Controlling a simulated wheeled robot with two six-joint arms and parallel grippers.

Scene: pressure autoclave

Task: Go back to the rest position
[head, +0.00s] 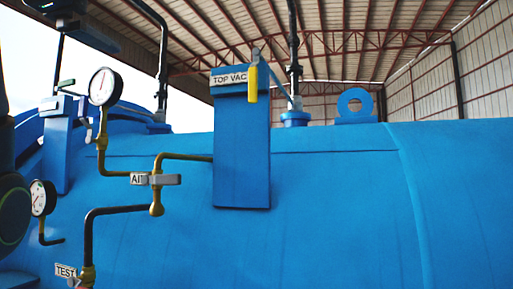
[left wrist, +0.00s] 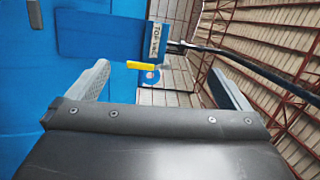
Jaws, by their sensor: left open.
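My left gripper (left wrist: 158,68) shows in the left wrist view with its two grey fingers spread wide and nothing between them. Beyond the fingers is the blue box labelled TOP VAC (left wrist: 100,37) with its yellow valve handle (left wrist: 141,65); the gripper looks apart from both. In the head view the TOP VAC box (head: 241,150) stands on the blue autoclave (head: 330,200), and its yellow handle (head: 252,84) hangs down. Dark rounded parts at the left edge of the head view look like my left arm; no fingers show there. My right gripper is not in view.
A round gauge (head: 104,87) and a smaller gauge (head: 42,198) stand at left on pipes. An AI-labelled valve (head: 156,180) and a TEST-labelled fitting (head: 66,270) stick out there. A blue lifting ring (head: 355,104) tops the vessel. The right of the vessel is bare.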

